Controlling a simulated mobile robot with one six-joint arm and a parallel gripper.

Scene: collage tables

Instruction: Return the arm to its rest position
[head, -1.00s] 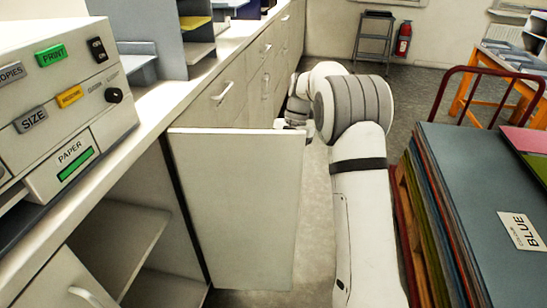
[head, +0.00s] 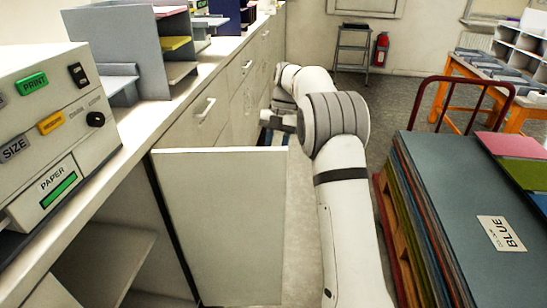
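My white arm (head: 345,190) rises from the bottom of the head view, bends at a grey-banded elbow and folds back toward the cabinet row. My gripper (head: 268,132) is at the arm's far end, just beyond the top edge of an open cabinet door (head: 222,220). It is small and partly hidden by the door, so I cannot tell whether its fingers are open or shut. A gap shows between the elbow and the door. I see no object clearly held.
The open door juts into the aisle from the counter (head: 140,135) at left, which bears a copier (head: 60,120). A cart stacked with coloured sheets (head: 450,185) stands close on the right. A step stool (head: 352,48) and a fire extinguisher (head: 381,48) are at the back.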

